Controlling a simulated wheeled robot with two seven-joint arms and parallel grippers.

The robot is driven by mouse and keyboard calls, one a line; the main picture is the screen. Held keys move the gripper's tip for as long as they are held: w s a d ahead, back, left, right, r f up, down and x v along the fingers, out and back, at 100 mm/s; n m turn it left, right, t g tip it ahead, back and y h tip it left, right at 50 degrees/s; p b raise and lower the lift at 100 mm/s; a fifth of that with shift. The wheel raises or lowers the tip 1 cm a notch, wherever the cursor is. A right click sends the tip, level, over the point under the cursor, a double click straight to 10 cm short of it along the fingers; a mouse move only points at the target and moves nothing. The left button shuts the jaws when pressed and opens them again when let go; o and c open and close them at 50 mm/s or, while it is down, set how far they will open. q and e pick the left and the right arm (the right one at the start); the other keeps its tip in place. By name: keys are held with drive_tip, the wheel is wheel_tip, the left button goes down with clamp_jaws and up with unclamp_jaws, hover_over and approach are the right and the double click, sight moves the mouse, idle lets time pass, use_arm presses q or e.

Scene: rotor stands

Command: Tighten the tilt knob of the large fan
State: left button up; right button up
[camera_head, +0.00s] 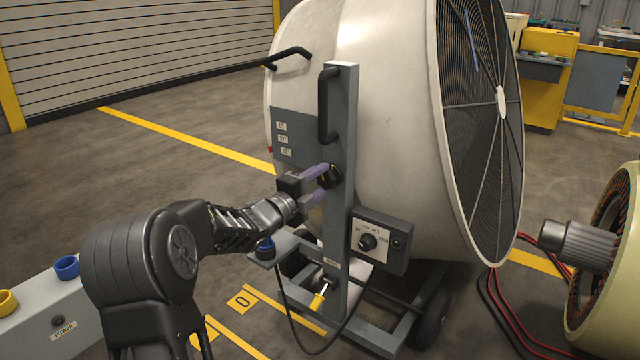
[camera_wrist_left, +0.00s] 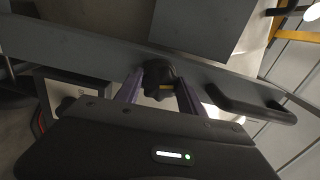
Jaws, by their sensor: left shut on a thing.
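The large fan (camera_head: 385,105) is a big pale drum with a dark grille, standing on a grey wheeled frame. Its tilt knob (camera_head: 335,176) is black and sits on the grey upright post (camera_head: 338,105), beside a grey plate (camera_head: 287,150) with small angle labels. My left gripper (camera_head: 321,182) has purple fingers and is shut on the knob. In the left wrist view the fingers lie on either side of the black knob (camera_wrist_left: 163,83), which carries a small yellow mark. The fingers partly cover the knob in the head view. My right gripper is not in view.
A control box (camera_head: 380,240) with a dial hangs below the knob. Black handles (camera_head: 328,105) stick out from the post and drum. A yellow-tipped lever (camera_head: 318,300) sits low on the frame. A grey box (camera_head: 55,315) is at lower left and a rotor (camera_head: 608,265) at right.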

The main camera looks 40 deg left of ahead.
use_arm(q)
drive_tip(key=shift+m, duration=1.2)
drive_tip(key=o, duration=1.4)
drive_tip(key=shift+c, duration=0.2)
